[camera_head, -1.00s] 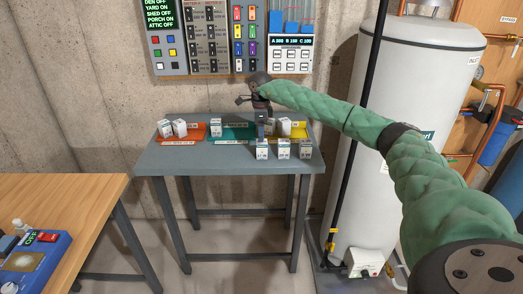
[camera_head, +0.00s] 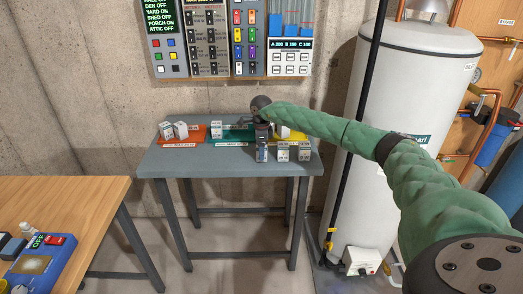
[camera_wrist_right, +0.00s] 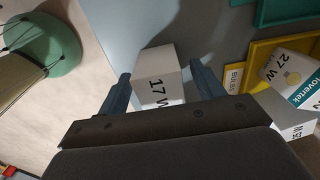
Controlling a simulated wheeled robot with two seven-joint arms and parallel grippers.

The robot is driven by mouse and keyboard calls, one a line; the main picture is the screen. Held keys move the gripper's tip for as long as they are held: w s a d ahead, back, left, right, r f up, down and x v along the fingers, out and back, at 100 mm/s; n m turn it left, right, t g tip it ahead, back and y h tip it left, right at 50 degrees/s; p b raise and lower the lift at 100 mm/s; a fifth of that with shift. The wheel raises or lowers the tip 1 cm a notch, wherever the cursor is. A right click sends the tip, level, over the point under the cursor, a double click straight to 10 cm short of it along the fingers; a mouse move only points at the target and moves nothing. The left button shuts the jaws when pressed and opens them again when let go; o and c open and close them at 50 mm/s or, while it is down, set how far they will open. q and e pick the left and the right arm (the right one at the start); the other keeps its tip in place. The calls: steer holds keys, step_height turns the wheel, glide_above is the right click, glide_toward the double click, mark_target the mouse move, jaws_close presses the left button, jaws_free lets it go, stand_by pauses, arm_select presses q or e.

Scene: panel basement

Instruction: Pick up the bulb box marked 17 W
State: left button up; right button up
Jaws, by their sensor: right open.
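The bulb box marked 17 W (camera_wrist_right: 157,78) is a white box standing near the front edge of the grey table (camera_head: 185,166). In the right wrist view it sits between the two fingers of my right gripper (camera_wrist_right: 160,88). The fingers are apart, one on each side, with a small gap visible at the right. In the head view my right gripper (camera_head: 262,142) reaches down over the box and mostly covers it. My left gripper is in neither view.
Two more white boxes (camera_head: 283,153) stand to the right along the front edge. Behind are orange (camera_head: 190,142), teal (camera_head: 225,140) and yellow trays with boxes. A white tank (camera_head: 410,110) stands at right.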

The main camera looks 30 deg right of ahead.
steer(key=shift+f, duration=0.3)
steer(key=c, duration=1)
steer(key=shift+c, duration=0.3)
steer(key=shift+r, duration=0.15)
